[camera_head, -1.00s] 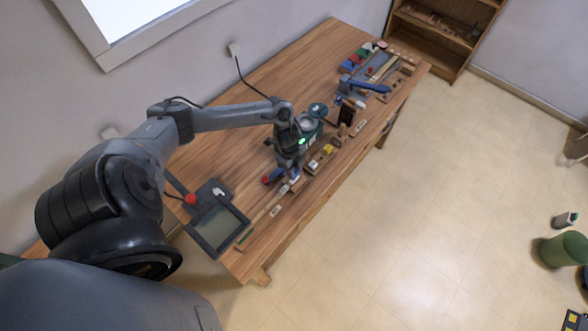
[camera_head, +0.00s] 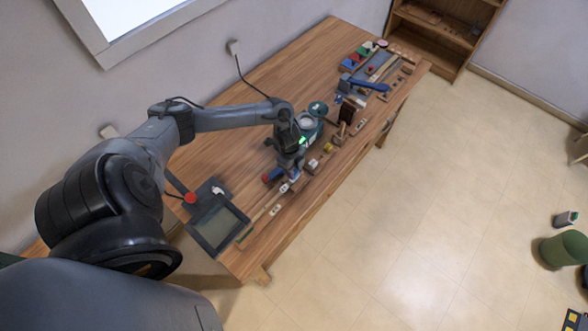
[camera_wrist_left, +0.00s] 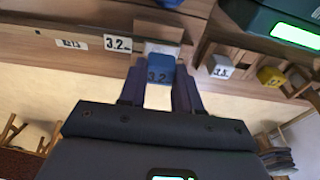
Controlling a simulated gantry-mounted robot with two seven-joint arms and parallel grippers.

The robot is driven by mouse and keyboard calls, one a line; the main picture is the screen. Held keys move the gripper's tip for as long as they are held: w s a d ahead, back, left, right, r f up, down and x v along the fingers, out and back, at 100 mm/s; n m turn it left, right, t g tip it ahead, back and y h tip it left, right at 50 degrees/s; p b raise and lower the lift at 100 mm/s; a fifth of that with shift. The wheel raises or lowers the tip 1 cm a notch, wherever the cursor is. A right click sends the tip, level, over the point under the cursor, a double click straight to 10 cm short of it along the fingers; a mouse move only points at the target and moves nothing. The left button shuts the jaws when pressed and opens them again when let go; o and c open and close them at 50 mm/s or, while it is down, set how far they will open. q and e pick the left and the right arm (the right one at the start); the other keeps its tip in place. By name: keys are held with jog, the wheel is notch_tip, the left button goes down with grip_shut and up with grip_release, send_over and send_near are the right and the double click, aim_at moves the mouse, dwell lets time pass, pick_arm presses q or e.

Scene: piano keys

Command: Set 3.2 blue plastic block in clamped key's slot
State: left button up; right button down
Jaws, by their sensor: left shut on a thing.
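My left gripper (camera_wrist_left: 158,92) is shut on the blue block (camera_wrist_left: 159,69), which bears the label 3.2. In the head view, my left gripper (camera_head: 291,174) is low over the table's front edge. The wooden key (camera_wrist_left: 92,43) runs to the left of the block in the wrist view and bears a 3.2 label and another tag. A pale piece (camera_wrist_left: 163,49) shows just behind the block. The slot is hidden by the block and fingers, and I cannot tell whether the block touches the key. My right gripper is not in view.
A white block (camera_wrist_left: 221,71) and a yellow block (camera_wrist_left: 271,77) sit to the right of the gripper. A dark device with a green display (camera_wrist_left: 297,36) stands close behind them. A grey tray (camera_head: 218,228) lies near the table's left end.

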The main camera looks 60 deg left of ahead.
pick_arm(q)
jog(key=shift+f, duration=0.3)
dwell(0.5)
jog(key=shift+f+b, duration=0.35)
dwell(0.4)
dwell(0.3)
jog(key=o, duration=1.5)
jog(key=shift+r, duration=0.1)
jog(key=shift+r+p, duration=0.3)
jog(key=shift+p, duration=0.1)
jog(key=shift+r+p, duration=3.15)
jog(key=shift+p, duration=0.05)
